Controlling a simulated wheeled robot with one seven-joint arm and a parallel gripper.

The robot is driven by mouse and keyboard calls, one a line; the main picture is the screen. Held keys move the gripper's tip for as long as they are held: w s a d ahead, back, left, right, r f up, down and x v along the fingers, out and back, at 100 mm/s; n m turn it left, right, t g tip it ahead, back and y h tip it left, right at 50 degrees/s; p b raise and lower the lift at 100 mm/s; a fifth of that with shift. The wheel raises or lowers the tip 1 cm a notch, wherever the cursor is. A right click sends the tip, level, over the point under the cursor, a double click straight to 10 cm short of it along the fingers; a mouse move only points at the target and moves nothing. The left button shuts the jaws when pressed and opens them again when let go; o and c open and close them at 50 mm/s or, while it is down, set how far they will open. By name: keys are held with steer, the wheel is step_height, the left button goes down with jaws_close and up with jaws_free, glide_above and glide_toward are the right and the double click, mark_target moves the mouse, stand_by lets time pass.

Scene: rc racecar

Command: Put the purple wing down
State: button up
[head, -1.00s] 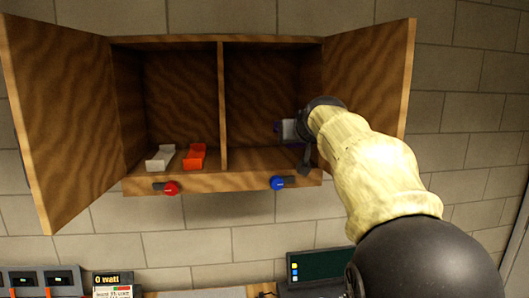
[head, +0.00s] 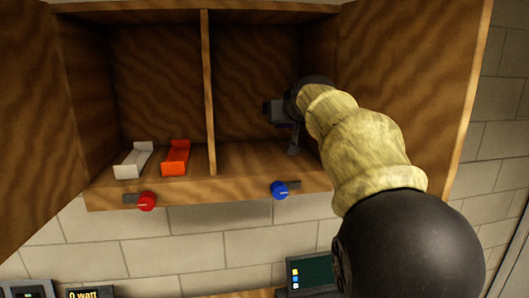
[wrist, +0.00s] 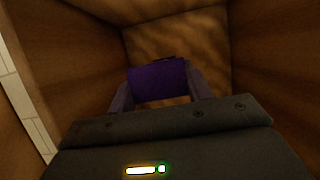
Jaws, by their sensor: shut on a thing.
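The purple wing (wrist: 158,80) is between the two fingers of my gripper (wrist: 160,97) in the wrist view. My gripper is shut on it. In the head view my gripper (head: 280,112) reaches into the right compartment of the open wooden cabinet (head: 255,153), above its floor. There the wing is mostly hidden by my gripper and arm; only a dark purple bit shows. I cannot tell whether the wing touches the floor.
A white wing (head: 133,160) and an orange wing (head: 175,158) lie in the left compartment. A divider (head: 208,90) separates the compartments. A red knob (head: 147,201) and a blue knob (head: 279,190) are on the front ledge. The right compartment's floor looks clear.

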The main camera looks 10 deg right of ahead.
steer(key=shift+s, duration=0.3)
steer(key=shift+a+f, duration=0.1)
steer(key=shift+f, duration=0.05)
glide_above(284, 165)
step_height(284, 165, down, 6)
steer(key=shift+r, duration=0.15)
steer(key=shift+w, duration=0.15)
steer(key=shift+f, duration=1.9)
